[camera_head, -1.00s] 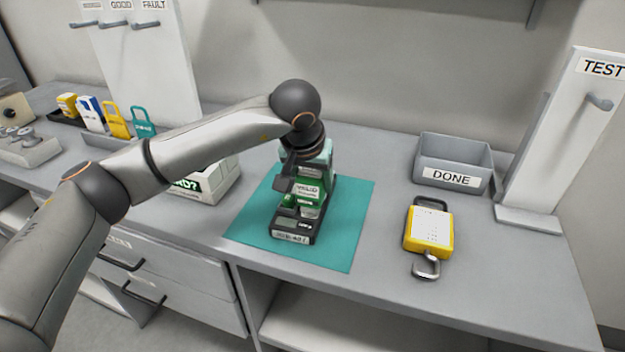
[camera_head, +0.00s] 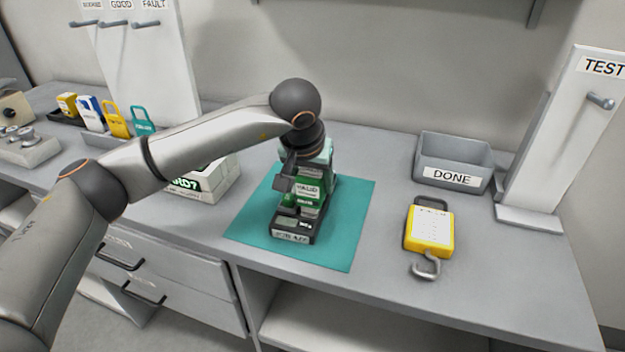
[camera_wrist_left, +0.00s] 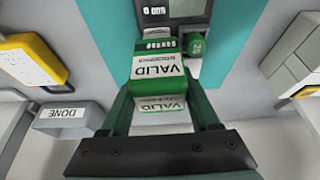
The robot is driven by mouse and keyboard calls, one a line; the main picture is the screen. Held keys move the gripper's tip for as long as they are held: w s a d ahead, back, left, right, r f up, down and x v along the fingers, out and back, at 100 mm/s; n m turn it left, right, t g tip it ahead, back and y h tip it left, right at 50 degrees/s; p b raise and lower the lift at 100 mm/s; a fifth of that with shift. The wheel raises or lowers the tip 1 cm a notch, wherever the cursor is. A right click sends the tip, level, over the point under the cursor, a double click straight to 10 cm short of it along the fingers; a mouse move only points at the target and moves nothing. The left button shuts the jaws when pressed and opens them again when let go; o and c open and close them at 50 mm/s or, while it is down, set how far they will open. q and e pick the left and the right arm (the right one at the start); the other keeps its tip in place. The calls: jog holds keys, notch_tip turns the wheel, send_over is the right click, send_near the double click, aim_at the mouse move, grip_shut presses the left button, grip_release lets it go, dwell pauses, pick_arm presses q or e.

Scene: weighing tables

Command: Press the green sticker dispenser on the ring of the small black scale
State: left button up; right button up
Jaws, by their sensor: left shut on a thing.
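The green sticker dispenser (camera_head: 309,192) has a white VALID label and is upright over the back of the small black scale (camera_head: 292,227). My left gripper (camera_head: 300,172) is shut on it from behind. In the left wrist view the dispenser (camera_wrist_left: 160,68) sits between the fingers of my left gripper (camera_wrist_left: 160,98). The scale (camera_wrist_left: 174,12) shows just past it, with its display. A rounded green part (camera_wrist_left: 201,42) with a small label is beside the dispenser there. The ring and any contact with it are hidden. My right gripper is out of view.
The scale stands on a teal mat (camera_head: 345,240). A yellow hanging scale (camera_head: 429,230) with a hook lies to the right, before a grey DONE bin (camera_head: 453,160). A white TEST stand (camera_head: 560,140) is far right. A white box (camera_head: 210,187) is left of the mat.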

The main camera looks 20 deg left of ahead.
pick_arm(q)
jog(key=shift+f+b, duration=0.6)
jog(key=shift+f, duration=0.1)
dwell(1.5)
jog(key=shift+r, duration=0.1)
jog(key=shift+r+p, duration=2.25)
jog(key=shift+r, duration=1.25)
